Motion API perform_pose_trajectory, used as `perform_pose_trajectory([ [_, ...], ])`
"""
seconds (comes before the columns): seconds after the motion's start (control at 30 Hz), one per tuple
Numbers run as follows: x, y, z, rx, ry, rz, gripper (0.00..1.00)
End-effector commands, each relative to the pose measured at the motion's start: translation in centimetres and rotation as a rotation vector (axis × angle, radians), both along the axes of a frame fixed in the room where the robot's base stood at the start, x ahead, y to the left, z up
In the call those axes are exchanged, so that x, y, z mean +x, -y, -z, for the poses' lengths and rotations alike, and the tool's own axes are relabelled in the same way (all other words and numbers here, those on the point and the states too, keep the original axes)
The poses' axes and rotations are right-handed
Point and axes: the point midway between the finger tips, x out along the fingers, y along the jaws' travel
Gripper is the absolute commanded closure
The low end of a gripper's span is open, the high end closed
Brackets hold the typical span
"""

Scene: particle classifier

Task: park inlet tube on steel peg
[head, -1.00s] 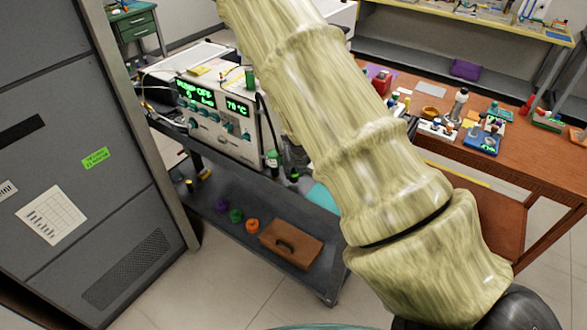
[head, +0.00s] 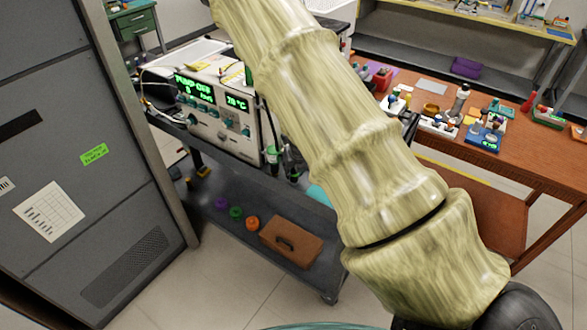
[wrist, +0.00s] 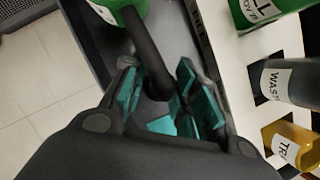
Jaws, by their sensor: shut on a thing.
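In the wrist view a thick black tube (wrist: 146,48), which I take to be the inlet tube, runs down between the fingers of my gripper (wrist: 160,92). The gripper's teal-lined fingers are shut on it. The tube's upper end meets or passes in front of a green container (wrist: 112,8) at the top; I cannot tell which. Its lower end is hidden between the fingers. In the head view my pale arm covers most of the gripper area. I cannot make out the steel peg in any view.
A white rack (wrist: 228,62) with labelled containers, including one marked WASTE (wrist: 290,80), stands close right of my gripper. The pump instrument (head: 215,115) shows PUMP OFF on a cart. The cart's lower shelf (head: 210,185) holds a brown case (head: 291,243). A grey cabinet (head: 75,150) stands left.

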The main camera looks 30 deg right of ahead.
Motion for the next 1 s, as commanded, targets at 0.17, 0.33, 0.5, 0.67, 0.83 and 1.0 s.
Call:
perform_pose_trajectory([
  [0.17,0.0,0.0,0.2,0.000,0.000,0.000,0.66],
  [0.33,0.0,0.0,0.2,0.000,0.000,0.000,0.47],
  [0.5,0.0,0.0,0.2,0.000,0.000,0.000,0.47],
  [0.67,-0.1,0.0,0.0,0.000,0.000,0.000,0.47],
  [0.83,-0.6,-0.2,-1.5,-0.001,0.002,0.000,0.47],
  [1.0,-1.6,-0.5,-3.9,0.000,0.001,0.000,0.47],
])
